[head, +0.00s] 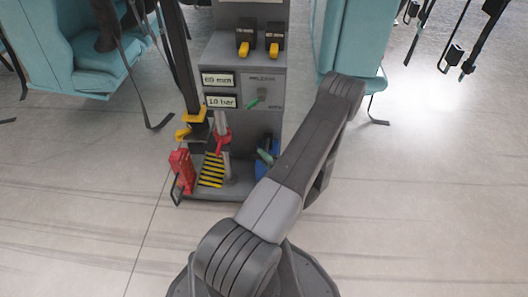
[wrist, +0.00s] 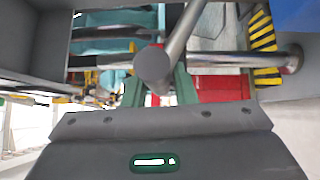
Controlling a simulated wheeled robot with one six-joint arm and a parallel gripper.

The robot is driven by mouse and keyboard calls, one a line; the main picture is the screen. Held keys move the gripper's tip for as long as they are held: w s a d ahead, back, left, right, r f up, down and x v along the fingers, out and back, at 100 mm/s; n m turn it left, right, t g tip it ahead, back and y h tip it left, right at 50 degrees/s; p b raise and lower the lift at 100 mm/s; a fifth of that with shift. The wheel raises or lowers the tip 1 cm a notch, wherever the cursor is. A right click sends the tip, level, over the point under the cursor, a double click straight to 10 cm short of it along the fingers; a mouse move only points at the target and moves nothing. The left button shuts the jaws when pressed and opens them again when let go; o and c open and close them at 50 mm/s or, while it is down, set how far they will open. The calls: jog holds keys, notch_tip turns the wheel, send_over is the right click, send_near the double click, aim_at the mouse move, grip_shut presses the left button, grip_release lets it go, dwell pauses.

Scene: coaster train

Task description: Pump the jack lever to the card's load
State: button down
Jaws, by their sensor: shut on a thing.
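A grey console (head: 245,95) stands ahead in the head view, with two readouts: the upper (head: 218,79) seems to read 60 mm and the lower (head: 221,102) 10 bar. In the wrist view my gripper (wrist: 160,88) is shut on a grey metal lever bar (wrist: 187,28), whose round end (wrist: 152,65) faces the camera between the green fingers. A load card cannot be made out.
A red block-like object (head: 182,172) and a yellow-black striped plate (head: 212,170) are at the console's foot. Teal seats (head: 75,45) hang left and right. Floor in front is clear.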

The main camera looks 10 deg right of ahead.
jog(key=shift+w+d+f, duration=0.2)
jog(key=c, duration=1.1)
grip_release()
jog(key=shift+w, duration=0.1)
jog(key=p+v, duration=0.3)
jog(key=v, duration=1.1)
jog(key=shift+a, duration=0.1)
dwell(0.4)
